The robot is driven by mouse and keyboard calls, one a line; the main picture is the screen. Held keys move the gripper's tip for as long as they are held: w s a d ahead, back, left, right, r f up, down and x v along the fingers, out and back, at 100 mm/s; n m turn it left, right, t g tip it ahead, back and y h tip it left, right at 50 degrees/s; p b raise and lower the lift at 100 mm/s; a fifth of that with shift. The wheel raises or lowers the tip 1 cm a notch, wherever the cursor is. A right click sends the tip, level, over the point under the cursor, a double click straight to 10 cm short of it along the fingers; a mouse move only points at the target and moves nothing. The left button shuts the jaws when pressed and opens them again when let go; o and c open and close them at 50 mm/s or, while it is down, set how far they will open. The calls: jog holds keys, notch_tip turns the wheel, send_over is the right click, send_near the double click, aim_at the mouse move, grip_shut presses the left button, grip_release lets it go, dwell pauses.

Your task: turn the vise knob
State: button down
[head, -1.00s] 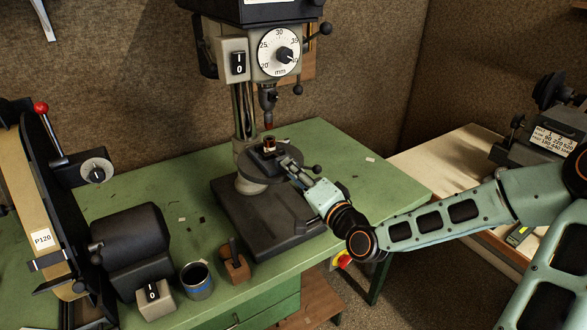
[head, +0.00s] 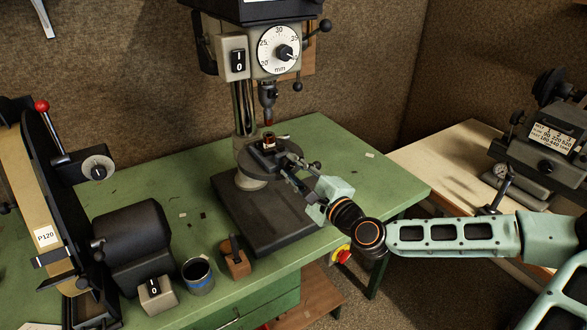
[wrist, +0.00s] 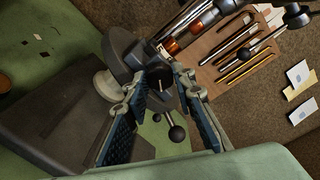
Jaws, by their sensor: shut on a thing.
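The small dark vise (head: 262,158) sits on the round table of the drill press and holds a small brass-and-dark piece (head: 269,143). Its knob (wrist: 160,77) is a dark round shape with a pale line on its face in the wrist view. My gripper (wrist: 159,84) has one blue-padded finger on each side of the knob and is shut on it. In the head view my gripper (head: 289,167) reaches the vise from the front right, and its fingers mostly hide the knob.
A black ball-ended lever (wrist: 177,133) stands close by my right finger; its ball (head: 317,165) also shows in the head view. The drill chuck (head: 268,92) hangs above the vise. A mug (head: 198,276) and belt sander (head: 45,215) stand left.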

jog(key=shift+r+m, duration=0.1)
jog(key=shift+m, duration=0.5)
jog(key=c, duration=1.6)
grip_release()
jog(key=shift+s+d, duration=0.1)
jog(key=shift+v, duration=3.6)
